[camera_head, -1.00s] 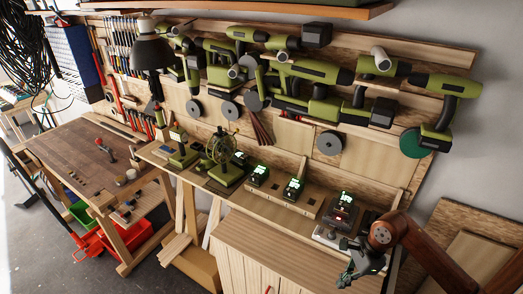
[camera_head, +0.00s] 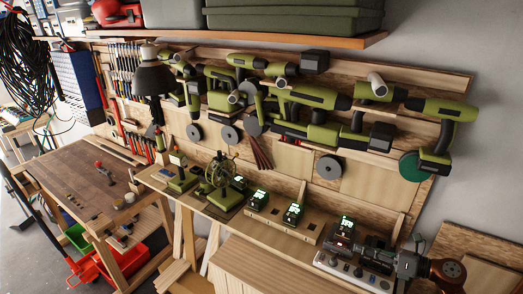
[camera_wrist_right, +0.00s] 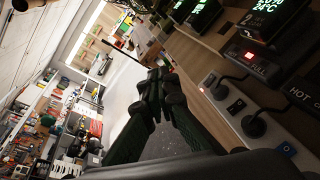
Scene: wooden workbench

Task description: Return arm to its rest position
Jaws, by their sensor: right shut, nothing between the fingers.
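My right gripper (camera_head: 362,246) is at the lower right of the head view, in front of the charger and power strip end of the bench. Its brown and grey arm (camera_head: 445,272) comes in from the right edge. In the right wrist view the dark green and black fingers (camera_wrist_right: 158,88) are together with nothing between them. My left gripper is in no view.
A power strip (camera_head: 338,262) with plugs lies close by my right gripper; it also shows in the wrist view (camera_wrist_right: 232,100). Chargers with green displays (camera_head: 293,213) stand along the narrow bench shelf (camera_head: 275,232). Green power tools (camera_head: 320,97) hang on the wall behind. A wooden workbench (camera_head: 80,182) stands left.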

